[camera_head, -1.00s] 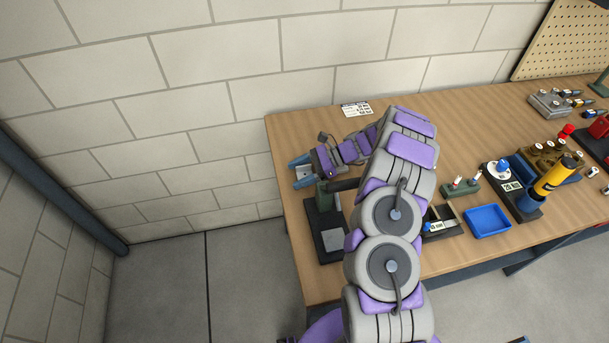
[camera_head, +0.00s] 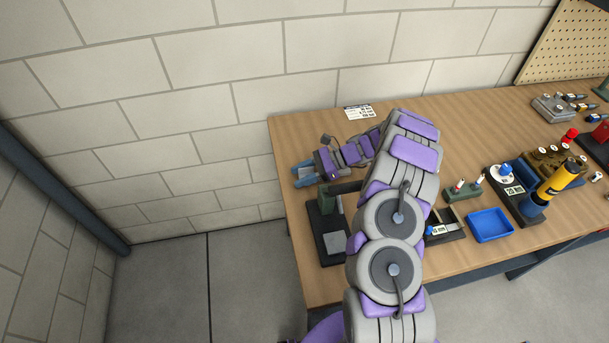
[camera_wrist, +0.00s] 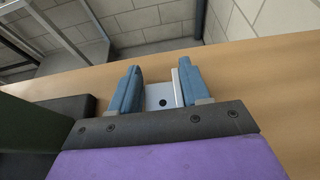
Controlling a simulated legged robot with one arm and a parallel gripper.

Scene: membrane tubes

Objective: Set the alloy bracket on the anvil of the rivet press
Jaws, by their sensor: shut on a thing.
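The alloy bracket (camera_wrist: 160,97) is a light silver angle piece with a dark hole in its flat plate. In the wrist view it sits between the two blue fingers of my gripper (camera_wrist: 158,90), with its upright flange against the right finger. In the head view my gripper (camera_head: 306,175) is near the table's left edge, beyond the rivet press; the bracket is hard to make out there. The rivet press (camera_head: 313,222) has a dark base, a green column and a grey plate at its near end. My arm covers part of its right side. I cannot clearly make out the anvil.
The wooden table (camera_head: 290,135) meets a block wall behind. A label card (camera_head: 359,113) lies at the back. Right of my arm are a dark tray (camera_head: 452,218), a blue tray (camera_head: 489,225) and a yellow cylinder (camera_head: 560,177). The table's left edge is close to my gripper.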

